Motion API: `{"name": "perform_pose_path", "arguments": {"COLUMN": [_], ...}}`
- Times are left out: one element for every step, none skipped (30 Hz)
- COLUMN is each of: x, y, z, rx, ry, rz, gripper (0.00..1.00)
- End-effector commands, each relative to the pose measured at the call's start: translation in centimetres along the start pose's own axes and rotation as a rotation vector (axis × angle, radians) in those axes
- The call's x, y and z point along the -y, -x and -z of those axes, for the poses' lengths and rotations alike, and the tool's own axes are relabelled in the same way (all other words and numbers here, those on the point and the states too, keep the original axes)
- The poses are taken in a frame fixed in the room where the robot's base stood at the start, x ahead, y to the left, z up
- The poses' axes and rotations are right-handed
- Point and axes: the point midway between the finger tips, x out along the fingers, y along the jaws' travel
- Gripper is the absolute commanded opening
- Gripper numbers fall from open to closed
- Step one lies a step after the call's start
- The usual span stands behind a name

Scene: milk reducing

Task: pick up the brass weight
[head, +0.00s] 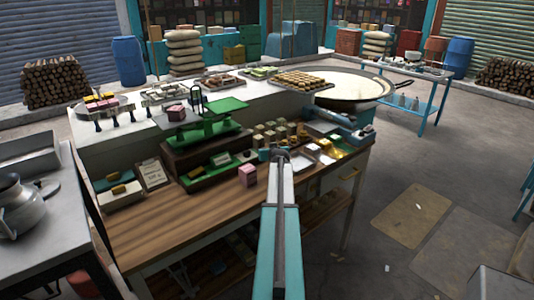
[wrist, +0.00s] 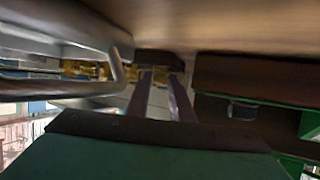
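My gripper (head: 280,154) reaches over the wooden counter (head: 200,225), its tip near the counter's back part, right of the green balance scale (head: 207,128). In the wrist view two dark fingers of my gripper (wrist: 160,80) stand apart with a gap between them. Small gold-yellow shapes (wrist: 160,74) show beyond the fingertips and farther left; they are too blurred to tell whether one is the brass weight. In the head view I cannot single out the brass weight; my gripper hides part of the counter there.
A pink block (head: 248,175) stands left of my gripper. Pale and brown blocks (head: 270,133) stand behind it, with gold foil (head: 334,153) to the right. A wide white pan (head: 350,84) is at the back right. The counter's front left is clear.

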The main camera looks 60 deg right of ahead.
Motion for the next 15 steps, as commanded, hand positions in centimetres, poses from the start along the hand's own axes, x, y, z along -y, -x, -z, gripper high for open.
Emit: {"name": "perform_pose_path", "arguments": {"x": [0.0,-0.01,-0.02,-0.02,-0.02,-0.02,-0.03,-0.03,-0.03,-0.04,-0.04,-0.04,-0.04,-0.05,-0.04], "y": [0.0,0.0,0.01,0.01,0.01,0.01,0.01,0.01,0.02,0.02,0.04,0.06,0.08,0.11,0.16], "z": [0.0,0.0,0.03,0.03,0.03,0.02,0.02,0.02,0.03,0.05,0.07,0.13,0.19,0.26,0.38], "rx": [0.0,0.0,0.0,0.0,0.0,0.0,0.0,0.0,0.0,0.0,0.0,-0.001,-0.001,-0.001,-0.001], "ry": [0.0,0.0,0.0,0.0,0.0,0.0,0.0,0.0,0.0,0.0,0.0,0.0,0.0,0.0,0.0], "rz": [0.0,0.0,0.0,0.0,0.0,0.0,0.0,0.0,0.0,0.0,0.0,0.0,0.0,0.0,0.0], "gripper": [0.01,0.0,0.0,0.0,0.0,0.0,0.0,0.0,0.0,0.0,0.0,0.0,0.0,0.0,0.0]}}
